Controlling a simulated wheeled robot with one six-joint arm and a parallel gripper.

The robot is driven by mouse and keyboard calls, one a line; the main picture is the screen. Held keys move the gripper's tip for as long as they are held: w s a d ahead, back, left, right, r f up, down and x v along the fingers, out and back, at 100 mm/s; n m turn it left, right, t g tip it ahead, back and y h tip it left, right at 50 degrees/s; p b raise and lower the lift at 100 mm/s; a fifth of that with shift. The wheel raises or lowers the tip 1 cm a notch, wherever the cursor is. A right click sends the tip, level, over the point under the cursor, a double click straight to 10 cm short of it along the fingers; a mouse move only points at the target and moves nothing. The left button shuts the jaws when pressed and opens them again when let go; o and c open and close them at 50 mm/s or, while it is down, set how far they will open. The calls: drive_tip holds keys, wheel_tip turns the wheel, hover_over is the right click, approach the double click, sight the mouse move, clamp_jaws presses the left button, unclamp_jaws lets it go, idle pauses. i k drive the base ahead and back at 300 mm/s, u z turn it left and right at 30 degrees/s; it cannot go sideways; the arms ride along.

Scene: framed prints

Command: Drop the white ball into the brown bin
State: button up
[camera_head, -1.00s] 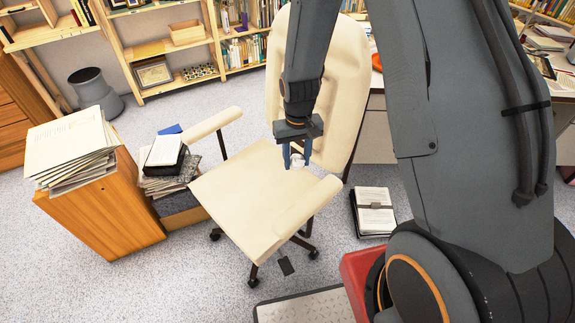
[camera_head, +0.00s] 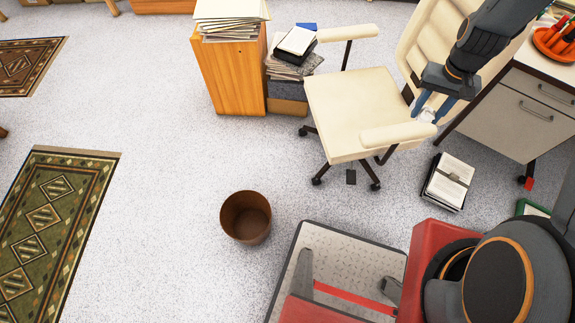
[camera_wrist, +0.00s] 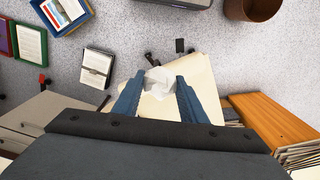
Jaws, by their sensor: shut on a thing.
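My gripper (camera_head: 434,108) is shut on the white ball (camera_head: 427,115), holding it in the air by the right armrest of the cream chair. In the wrist view the white, crumpled-looking ball (camera_wrist: 160,79) sits between the two blue fingers of my gripper (camera_wrist: 158,92). The brown bin (camera_head: 246,217) stands upright on the grey floor, left of and apart from my gripper, near the front of my base. Its inside looks empty. The bin also shows at the top right of the wrist view (camera_wrist: 253,8).
The cream chair (camera_head: 350,105) stands behind the bin. A wooden cabinet (camera_head: 232,75) with stacked papers stands at the back. A black paper tray (camera_head: 449,182) lies on the floor at right. A green rug (camera_head: 55,215) lies at left. Floor around the bin is clear.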

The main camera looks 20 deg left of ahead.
sight(250, 223)
drive_tip(key=z, duration=1.75)
drive_tip(key=i, duration=0.6)
drive_tip(key=u, duration=4.45)
drive_tip(key=i, duration=0.5)
drive_tip(key=u, duration=0.05)
